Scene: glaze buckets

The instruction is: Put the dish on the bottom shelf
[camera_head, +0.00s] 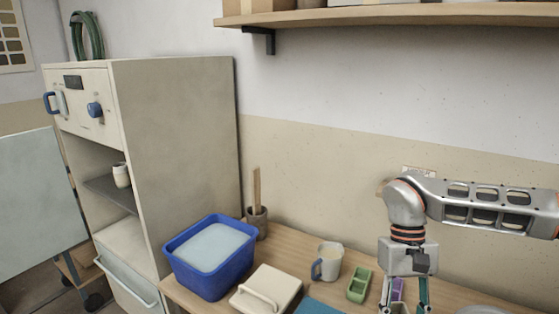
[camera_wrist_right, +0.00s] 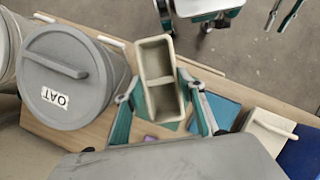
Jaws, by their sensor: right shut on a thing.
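In the wrist view a cream dish (camera_wrist_right: 157,78) with two compartments is held between the teal fingers of my right gripper (camera_wrist_right: 166,103). In the head view this gripper (camera_head: 408,296) is at the bottom right over the table, and I cannot make out the held dish there. The cabinet (camera_head: 180,150) at the left has an open bay with a middle shelf (camera_head: 108,192) and a bottom shelf (camera_head: 122,238). The visible part of the bottom shelf is bare. What seems to be my left gripper (camera_wrist_right: 282,15) shows only in part at the wrist view's top right; its opening is unclear.
A white cup (camera_head: 121,176) stands on the middle shelf. The table holds a blue bucket (camera_head: 188,272), a lidded box (camera_head: 262,301), a mug (camera_head: 329,263), a green divided dish (camera_head: 358,287) and a purple item (camera_head: 398,288). A grey lidded OAT bucket (camera_wrist_right: 65,75) stands beside my right gripper.

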